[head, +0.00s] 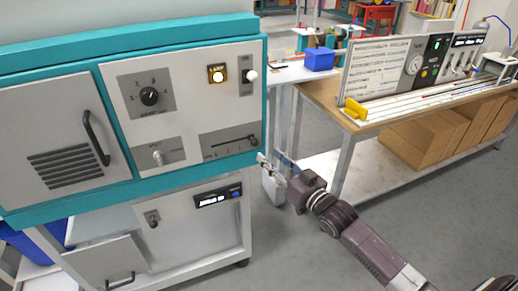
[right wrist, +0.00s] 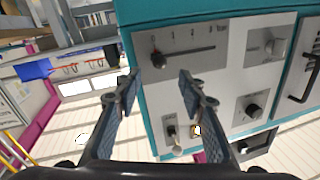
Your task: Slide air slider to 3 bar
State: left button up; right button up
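The air slider (head: 230,142) is a grey plate with a slot and scale, low on the right of the teal cabinet's front panel. Its dark knob (head: 254,140) sits at the right end of the slot. In the right wrist view the plate (right wrist: 203,63) appears turned round, with the knob (right wrist: 158,60) at the slot's left end. My right gripper (head: 263,160) is just below and right of the knob. In the wrist view its fingers (right wrist: 159,80) are apart, with nothing between them. My left gripper is out of view.
The panel also bears a rotary dial (head: 149,96), a lit lamp (head: 217,73), a toggle switch (head: 250,76) and another knob (head: 157,157). A vented door (head: 62,140) is at left. A workbench (head: 330,95) stands at right, with open floor before it.

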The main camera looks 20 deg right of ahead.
aim_at(257, 145)
jog(key=w, duration=0.3)
jog(key=w+a, duration=0.1)
jog(key=w, duration=0.3)
jog(key=shift+a+f+p, duration=0.1)
jog(key=shift+a+p, duration=0.1)
jog(key=shift+p, duration=0.1)
jog(key=shift+c, duration=0.3)
grip_shut()
